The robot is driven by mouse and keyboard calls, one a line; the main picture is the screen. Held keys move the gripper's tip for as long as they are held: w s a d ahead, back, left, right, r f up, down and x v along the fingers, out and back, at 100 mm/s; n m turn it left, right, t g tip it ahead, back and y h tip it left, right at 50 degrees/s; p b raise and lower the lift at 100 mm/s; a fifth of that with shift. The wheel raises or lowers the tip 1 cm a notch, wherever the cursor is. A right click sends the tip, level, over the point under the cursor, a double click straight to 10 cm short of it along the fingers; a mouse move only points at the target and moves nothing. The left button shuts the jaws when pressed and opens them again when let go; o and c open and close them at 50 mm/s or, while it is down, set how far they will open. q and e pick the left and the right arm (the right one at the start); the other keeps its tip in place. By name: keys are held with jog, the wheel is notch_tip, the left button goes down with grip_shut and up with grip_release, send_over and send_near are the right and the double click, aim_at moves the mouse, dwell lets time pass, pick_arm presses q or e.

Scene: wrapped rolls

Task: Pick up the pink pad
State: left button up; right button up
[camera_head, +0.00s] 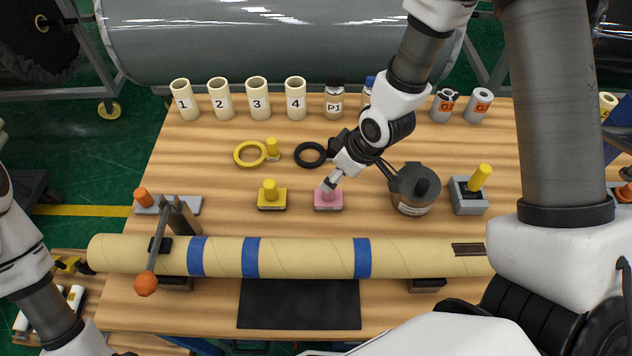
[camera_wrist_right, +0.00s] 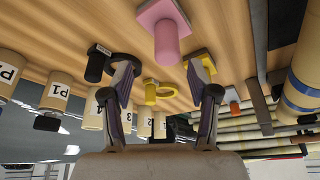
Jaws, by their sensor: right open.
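The pink pad (camera_head: 328,203) is a flat pink block with an upright pink knob. It stands on the wooden table between the yellow pad and the dark pot. My right gripper (camera_head: 331,184) reaches over it from behind and right, partly covering the knob from above. In the right wrist view the pink pad (camera_wrist_right: 165,15) is at the top, and its knob points towards the open fingers (camera_wrist_right: 161,72). Nothing is between the fingers, and the knob appears apart from them. My left arm shows at the left edge, but its gripper is out of view.
A yellow pad (camera_head: 271,203) stands just left, and a dark lidded pot (camera_head: 413,194) to the right. A black ring (camera_head: 310,155) and yellow ring (camera_head: 249,154) lie behind. A long wrapped roll (camera_head: 310,257) crosses the front. Numbered cups line the back.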

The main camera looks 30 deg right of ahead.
jog(key=shift+a+f, duration=0.15)
jog(key=shift+f, duration=0.3)
jog(key=shift+s+a+f+p, duration=0.1)
jog(key=shift+a+f+p, duration=0.05)
jog(key=shift+f+p, duration=0.2)
jog(key=shift+a+f+p, duration=0.2)
jog(key=shift+f+p, duration=0.2)
jog(key=shift+f, duration=0.05)
jog(key=shift+a+f+p, duration=0.2)
jog(key=shift+f+p, duration=0.15)
jog(key=shift+f, duration=0.1)
jog(key=x, duration=0.3)
jog(key=shift+w, duration=0.45)
jog(key=shift+d, duration=0.1)
jog(key=c, duration=0.4)
pick_arm(q)
jog(key=r, duration=0.1)
jog(key=s+r, duration=0.1)
jog(key=shift+r, duration=0.4)
pick_arm(e)
jog(key=shift+s+r, duration=0.1)
jog(key=shift+s, duration=0.15)
grip_shut()
